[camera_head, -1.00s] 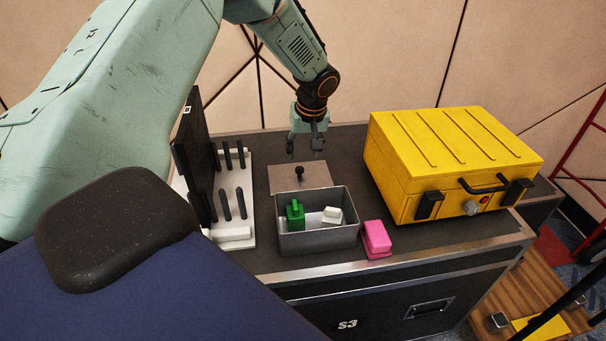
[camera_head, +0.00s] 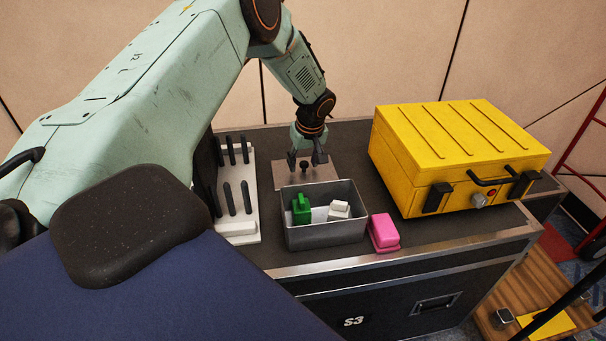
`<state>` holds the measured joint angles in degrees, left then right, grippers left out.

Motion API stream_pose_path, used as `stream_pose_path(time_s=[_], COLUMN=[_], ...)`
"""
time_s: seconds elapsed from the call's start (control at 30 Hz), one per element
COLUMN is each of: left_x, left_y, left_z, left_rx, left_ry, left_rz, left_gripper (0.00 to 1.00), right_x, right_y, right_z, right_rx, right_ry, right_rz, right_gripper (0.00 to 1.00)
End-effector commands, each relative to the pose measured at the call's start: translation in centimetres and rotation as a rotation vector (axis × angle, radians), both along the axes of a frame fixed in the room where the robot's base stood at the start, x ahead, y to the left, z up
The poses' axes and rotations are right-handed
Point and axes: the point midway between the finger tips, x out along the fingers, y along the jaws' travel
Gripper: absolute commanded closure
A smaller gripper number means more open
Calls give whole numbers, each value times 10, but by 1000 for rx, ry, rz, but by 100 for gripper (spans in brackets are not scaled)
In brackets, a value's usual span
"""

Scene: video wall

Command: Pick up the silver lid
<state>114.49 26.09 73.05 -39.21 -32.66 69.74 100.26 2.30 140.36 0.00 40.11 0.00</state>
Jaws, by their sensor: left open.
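The silver lid (camera_head: 321,174) lies flat on the dark case top, just behind an open grey metal box (camera_head: 325,237). A black knob (camera_head: 304,165) stands up from the lid's middle. My left gripper (camera_head: 306,161) points down over the lid with its fingers apart, at or very near the knob. I cannot tell whether the fingers touch the knob. My right gripper is not in view.
A yellow case (camera_head: 450,150) stands at the right. A white rack (camera_head: 240,200) with black pegs stands at the left.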

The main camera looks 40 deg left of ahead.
Motion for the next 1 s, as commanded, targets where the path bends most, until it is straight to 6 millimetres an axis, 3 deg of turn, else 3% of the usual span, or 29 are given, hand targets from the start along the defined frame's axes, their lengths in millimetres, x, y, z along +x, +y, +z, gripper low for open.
stream_pose_path(time_s=[0.23,0.8,1.0], left_x=[0,0,0], left_y=[1,1,1], left_z=[-1,-1,0], left_rx=[0,0,0], left_ry=[-2,-2,-2], left_rz=[-1,-1,-1], left_gripper=[51,98,100], right_x=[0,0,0], right_y=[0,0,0], right_z=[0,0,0], right_rx=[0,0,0], right_ry=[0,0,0], right_rz=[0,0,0], right_gripper=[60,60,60])
